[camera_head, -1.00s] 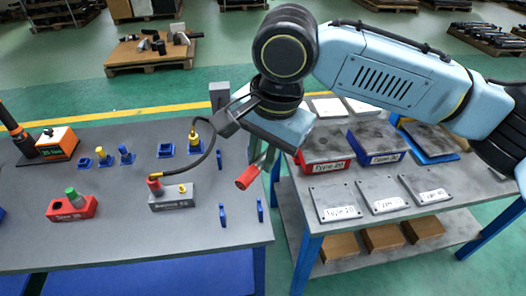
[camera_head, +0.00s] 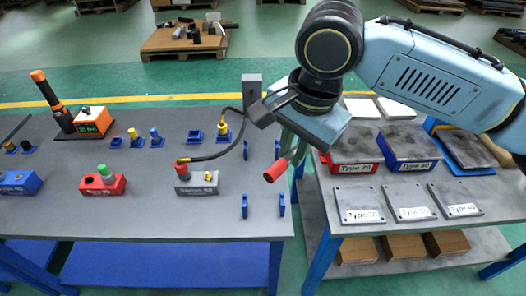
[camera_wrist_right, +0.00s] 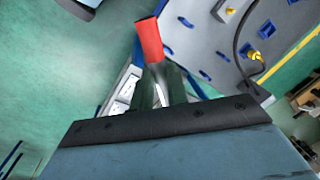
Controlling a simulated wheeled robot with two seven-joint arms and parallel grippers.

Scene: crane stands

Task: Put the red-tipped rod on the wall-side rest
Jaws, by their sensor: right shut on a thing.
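My right gripper (camera_head: 294,146) is shut on the red-tipped rod (camera_head: 274,172). The rod's red end points down and left, above the right edge of the grey table. In the right wrist view the red end (camera_wrist_right: 151,40) sticks out past the fingers (camera_wrist_right: 160,88); the rest of the rod is hidden. Small blue upright rests stand near the table's right end: a front pair (camera_head: 245,206) and (camera_head: 281,204), and a back pair (camera_head: 246,150) and (camera_head: 277,150). The rod is apart from them. I cannot tell which pair is wall-side. My left gripper is not in view.
A grey block with a red cap and cable (camera_head: 196,183) stands left of the rests. A red block (camera_head: 102,184) and orange box (camera_head: 92,122) stand farther left. A grey post (camera_head: 251,88) rises at the table's back right. A second table with labelled plates (camera_head: 358,205) is right.

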